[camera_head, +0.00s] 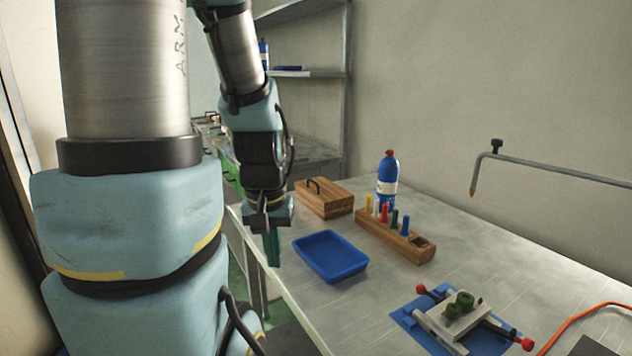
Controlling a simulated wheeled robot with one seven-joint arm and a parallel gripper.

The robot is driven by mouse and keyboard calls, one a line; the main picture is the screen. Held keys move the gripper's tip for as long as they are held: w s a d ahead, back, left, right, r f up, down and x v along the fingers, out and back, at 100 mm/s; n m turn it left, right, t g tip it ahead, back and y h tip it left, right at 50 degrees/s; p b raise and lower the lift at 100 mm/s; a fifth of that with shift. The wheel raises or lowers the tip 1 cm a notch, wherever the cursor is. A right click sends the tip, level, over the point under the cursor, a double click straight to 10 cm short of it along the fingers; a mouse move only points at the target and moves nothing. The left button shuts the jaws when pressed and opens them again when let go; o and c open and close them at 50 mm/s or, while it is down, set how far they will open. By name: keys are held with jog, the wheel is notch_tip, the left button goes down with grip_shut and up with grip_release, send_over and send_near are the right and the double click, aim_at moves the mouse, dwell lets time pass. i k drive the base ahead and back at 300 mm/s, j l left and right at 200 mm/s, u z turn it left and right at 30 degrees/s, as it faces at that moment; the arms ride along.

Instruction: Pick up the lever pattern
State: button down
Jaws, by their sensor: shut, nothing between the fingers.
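A dark green, knobbed piece (459,304) sits on the metal clamping fixture (447,322) at the front right of the table. It may be the lever pattern, but its shape is too small to be sure. The fixture has red-knobbed handles and stands on a blue mat (408,318). My gripper (272,262) points down at the table's left edge, left of the blue tray and well apart from the fixture. Its green fingers are shut and hold nothing.
An empty-looking blue tray (330,275) lies nearest my gripper. Behind it are a wooden box (325,203), a wooden rack (407,247) with several coloured pegs, and a blue bottle (387,180). A bent metal rod (560,169) reaches in from the right. An orange cable (572,335) lies front right.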

aim_at(465, 300)
jog(key=z, duration=1.25)
jog(key=k+l+u, duration=0.1)
jog(key=l+u, duration=0.15)
jog(key=u, duration=0.15)
jog(key=k+l+u, duration=0.1)
jog(key=u, duration=0.3)
jog(key=l, duration=0.1)
